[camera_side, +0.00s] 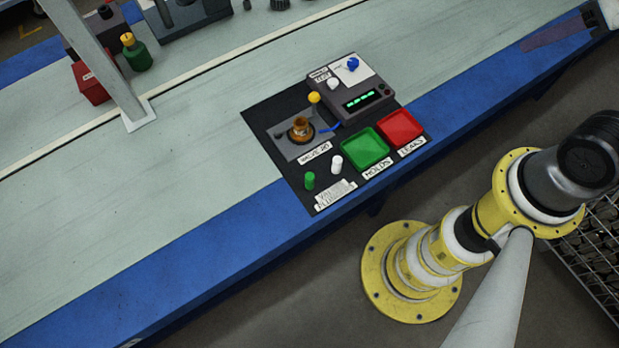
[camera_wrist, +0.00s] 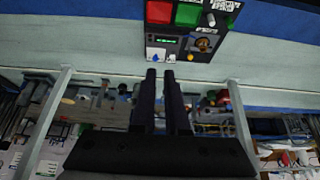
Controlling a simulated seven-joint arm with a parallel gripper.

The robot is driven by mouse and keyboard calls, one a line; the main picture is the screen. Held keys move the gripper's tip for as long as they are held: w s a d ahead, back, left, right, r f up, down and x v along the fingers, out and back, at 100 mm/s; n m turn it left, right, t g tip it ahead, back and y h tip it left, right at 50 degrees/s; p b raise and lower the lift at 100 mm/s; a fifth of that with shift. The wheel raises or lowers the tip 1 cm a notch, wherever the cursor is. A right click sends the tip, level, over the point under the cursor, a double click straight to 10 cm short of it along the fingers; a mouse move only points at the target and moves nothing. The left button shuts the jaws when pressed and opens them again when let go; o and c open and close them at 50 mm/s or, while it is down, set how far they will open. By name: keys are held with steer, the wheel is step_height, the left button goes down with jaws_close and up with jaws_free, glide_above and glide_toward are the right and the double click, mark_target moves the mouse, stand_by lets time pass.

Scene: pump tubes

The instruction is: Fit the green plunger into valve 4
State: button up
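The green plunger (camera_side: 309,181) stands upright on the black mat, left of a white plunger (camera_side: 336,165). One brass-coloured valve (camera_side: 301,130) sits on a grey plate behind them; its label starts with "VALVE" but I cannot read the number surely. The valve also shows in the wrist view (camera_wrist: 203,44).
A green tray (camera_side: 365,149) and a red tray (camera_side: 400,129) lie right of the plungers. A grey tester (camera_side: 350,88) with knobs and a lit display stands behind them. A metal post (camera_side: 110,75) and a green bottle (camera_side: 136,54) are at the left.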

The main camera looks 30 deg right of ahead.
steer(key=o, duration=0.7)
steer(key=shift+o, duration=0.2)
